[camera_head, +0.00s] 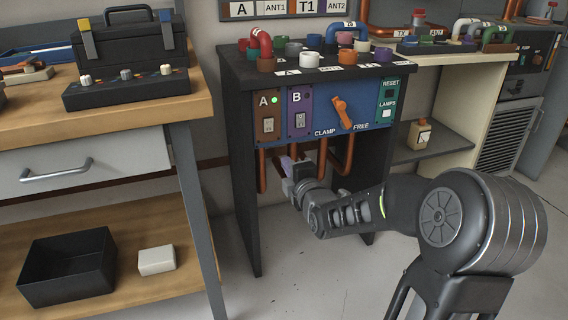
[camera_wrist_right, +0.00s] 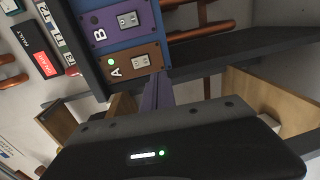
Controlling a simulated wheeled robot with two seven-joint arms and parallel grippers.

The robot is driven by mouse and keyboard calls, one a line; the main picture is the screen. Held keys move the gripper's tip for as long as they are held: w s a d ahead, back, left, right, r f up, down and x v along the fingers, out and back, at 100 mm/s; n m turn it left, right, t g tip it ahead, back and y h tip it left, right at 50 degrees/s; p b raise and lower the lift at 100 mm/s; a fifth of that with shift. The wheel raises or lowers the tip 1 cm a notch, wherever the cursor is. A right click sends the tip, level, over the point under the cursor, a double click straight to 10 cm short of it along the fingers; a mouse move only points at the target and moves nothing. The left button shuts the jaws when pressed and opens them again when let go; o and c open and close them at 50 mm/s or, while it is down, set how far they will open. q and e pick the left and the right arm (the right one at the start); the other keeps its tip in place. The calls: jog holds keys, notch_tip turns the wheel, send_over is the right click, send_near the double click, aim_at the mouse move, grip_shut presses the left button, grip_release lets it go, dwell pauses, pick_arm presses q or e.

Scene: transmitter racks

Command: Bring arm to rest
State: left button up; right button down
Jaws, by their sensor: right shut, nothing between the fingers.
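My right arm reaches in from the right in the head view. Its gripper (camera_head: 288,164) is in front of the dark rack, just below the blue panel (camera_head: 355,112). The purple-grey fingers are shut with nothing between them. In the right wrist view the shut fingers (camera_wrist_right: 157,92) point toward the panel's lower edge, close to the brown A module (camera_wrist_right: 132,64). Whether they touch the panel cannot be told. My left gripper is not in view.
The panel has an orange clamp handle (camera_head: 342,113) and a purple B module (camera_head: 299,110). Copper pipes (camera_head: 342,155) hang under it. A wooden workbench (camera_head: 190,105) stands left, with a black bin (camera_head: 68,268) on its lower shelf. Grey floor (camera_head: 300,285) is open in front.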

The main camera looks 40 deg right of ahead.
dwell(0.3)
jog(key=s+a+f+m+g+y, duration=0.25)
jog(key=a+f+m, duration=0.6)
jog(key=f, duration=0.55)
jog(key=s+a+f+m+g+y, duration=0.2)
jog(key=a+f+m+g+y, duration=0.15)
jog(key=a+f+m, duration=0.7)
jog(key=s+a+f+n+g+y, duration=0.25)
jog(key=s+a+f+g, duration=0.55)
jog(key=s+a+f, duration=1.2)
pick_arm(q)
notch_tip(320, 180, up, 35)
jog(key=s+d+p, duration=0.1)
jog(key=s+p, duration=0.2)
jog(key=p, duration=3.1)
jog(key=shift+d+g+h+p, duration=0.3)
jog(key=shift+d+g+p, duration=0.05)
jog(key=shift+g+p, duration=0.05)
pick_arm(e)
jog(key=s+r, duration=0.2)
jog(key=r, duration=1.5)
jog(key=s+r+g+y, duration=0.1)
jog(key=r, duration=1.7)
jog(key=shift+s+a, duration=0.35)
jog(key=shift+a, duration=0.1)
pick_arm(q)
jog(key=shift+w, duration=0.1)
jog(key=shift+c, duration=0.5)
pick_arm(e)
jog(key=shift+n, duration=0.25)
